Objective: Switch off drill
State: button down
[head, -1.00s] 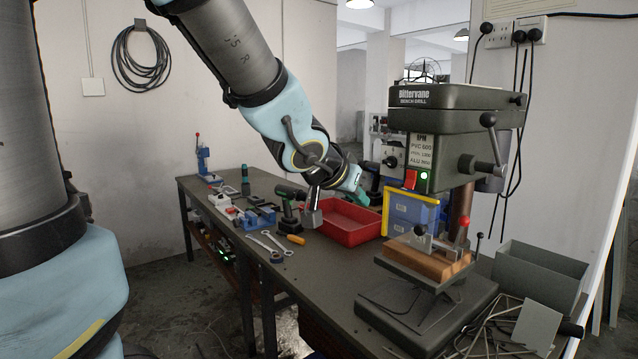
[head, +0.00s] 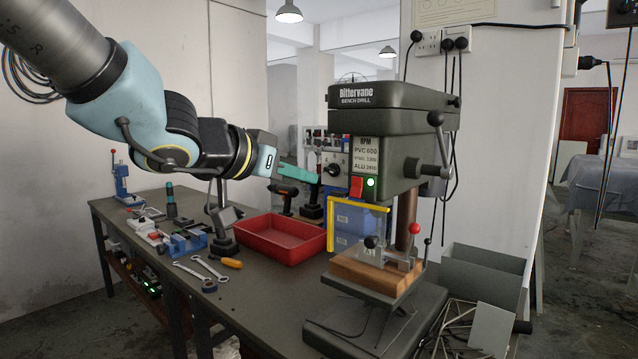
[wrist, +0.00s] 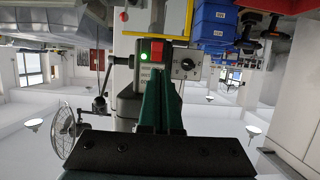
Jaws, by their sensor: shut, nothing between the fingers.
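The bench drill (head: 395,97) is a dark green machine marked Bittervane, standing at the right of the bench. On its front face are a red switch (head: 356,187) and a lit green lamp (head: 371,182). My gripper (head: 317,178), with teal fingers, is shut and empty. It points sideways at the drill front, left of the red switch and apart from it in the head view. The wrist view is upside down. There the red switch (wrist: 157,50) and green lamp (wrist: 144,57) show just beyond the fingertips (wrist: 158,74), and the fingers hide part of the drill face.
A round dial (head: 333,169) sits left of the switch. Below are a yellow frame (head: 331,226), blue bins (head: 352,222) and a wooden block (head: 375,272) on the drill table. A red tray (head: 280,243), cordless drills and wrenches (head: 192,272) lie on the bench.

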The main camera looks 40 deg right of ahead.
aim_at(354, 191)
jog(key=b+x, duration=0.1)
jog(key=x, duration=1.2)
jog(key=shift+f+b, duration=0.15)
jog(key=shift+b, duration=0.15)
jog(key=f+b, duration=0.1)
jog(key=b, duration=0.2)
jog(key=shift+d+h+b, duration=0.2)
jog(key=shift+h+b, duration=0.2)
jog(key=shift+r, duration=0.45)
